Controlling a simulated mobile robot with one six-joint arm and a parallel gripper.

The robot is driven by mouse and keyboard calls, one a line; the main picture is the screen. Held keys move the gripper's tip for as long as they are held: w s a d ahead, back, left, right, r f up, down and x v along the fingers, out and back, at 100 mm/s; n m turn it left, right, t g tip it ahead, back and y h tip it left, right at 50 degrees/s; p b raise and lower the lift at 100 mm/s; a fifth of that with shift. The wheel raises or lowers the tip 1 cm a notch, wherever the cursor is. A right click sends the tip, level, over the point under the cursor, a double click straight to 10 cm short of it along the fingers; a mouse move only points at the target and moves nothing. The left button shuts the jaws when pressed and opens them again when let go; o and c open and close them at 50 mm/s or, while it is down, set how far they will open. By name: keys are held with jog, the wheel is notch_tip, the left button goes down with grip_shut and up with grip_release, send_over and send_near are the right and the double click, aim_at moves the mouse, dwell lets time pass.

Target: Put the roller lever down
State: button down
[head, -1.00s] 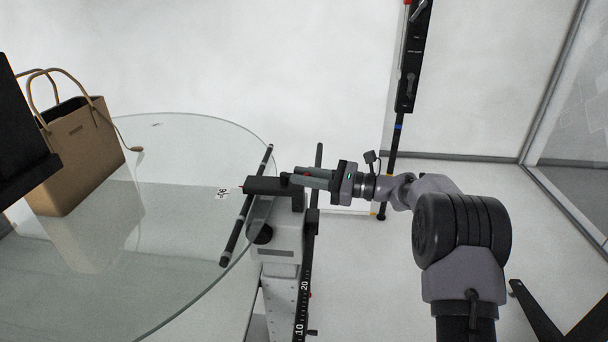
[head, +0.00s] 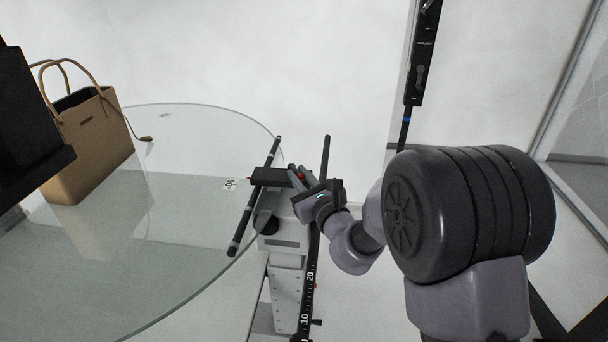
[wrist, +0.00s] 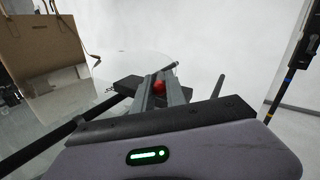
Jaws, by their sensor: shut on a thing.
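The roller lever shows in the head view as a black block-like arm (head: 268,177) with a long dark roller bar (head: 243,222) crossing it at the edge of the glass turntable (head: 170,255). My gripper (head: 297,175) is at the lever's right end, its fingers pointing up and left. The fingers are shut on a part of the lever with a red piece (wrist: 159,87) showing between them. In the wrist view the black block (wrist: 127,84) lies just beyond and left of the fingertips. I cannot tell whether the roller bar touches the glass.
A brown handbag (head: 92,150) stands on the glass at the left. A grey column (head: 287,255) with a numbered scale rail (head: 308,290) stands below the lever. A second dark rod (head: 325,158) rises beside my gripper. A black pole (head: 423,60) stands behind.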

jog(key=shift+s+a+r+m+t+h, duration=0.1)
jog(key=shift+a+m+t+h, duration=0.15)
jog(key=shift+m+h, duration=0.25)
jog(key=shift+s+a+m+t+h, duration=0.15)
jog(key=shift+m+t+h, duration=0.1)
jog(key=shift+m+h, duration=0.25)
jog(key=shift+w+h, duration=0.15)
jog(key=shift+h, duration=0.15)
jog(key=c, duration=1.5)
grip_release()
jog(key=shift+a, duration=0.1)
jog(key=shift+o, duration=0.2)
